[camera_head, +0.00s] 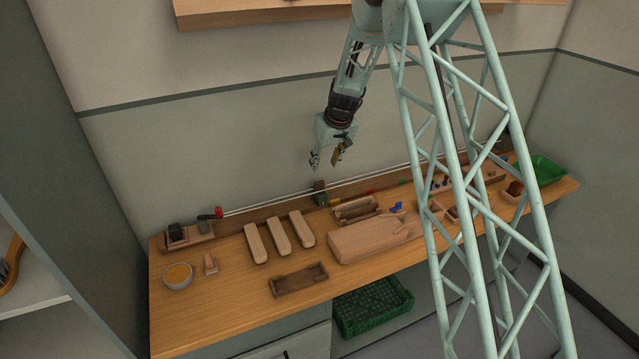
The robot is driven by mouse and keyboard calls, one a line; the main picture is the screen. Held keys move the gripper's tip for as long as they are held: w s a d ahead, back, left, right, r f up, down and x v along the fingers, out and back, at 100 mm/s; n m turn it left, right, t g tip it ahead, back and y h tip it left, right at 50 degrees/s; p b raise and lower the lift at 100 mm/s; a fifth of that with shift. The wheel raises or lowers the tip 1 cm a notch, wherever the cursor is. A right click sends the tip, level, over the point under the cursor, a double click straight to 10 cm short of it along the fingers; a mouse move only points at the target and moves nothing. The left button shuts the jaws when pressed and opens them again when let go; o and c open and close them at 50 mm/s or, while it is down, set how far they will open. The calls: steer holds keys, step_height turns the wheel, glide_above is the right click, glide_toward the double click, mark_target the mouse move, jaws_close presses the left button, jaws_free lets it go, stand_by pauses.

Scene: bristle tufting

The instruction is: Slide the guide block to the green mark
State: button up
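The guide block (320,193) is a small dark grey-green block with a brownish part. It sits on the thin pale rods that run along the back of the workbench. A small green mark (403,182) shows on the wooden strip behind the bench top, well to the right of the block. A red mark (370,190) and a yellowish one lie between them. My gripper (325,162) points down above the block, apart from it. Its two fingers are spread, with nothing seen between them.
An empty wooden tray (298,281) is in front. A bowl (178,276) stands at left. My lattice column hides part of the right side.

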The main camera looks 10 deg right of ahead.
mark_target(319, 182)
steer(key=shift+x, duration=6.8)
steer(key=shift+c, duration=0.4)
steer(key=c, duration=1.1)
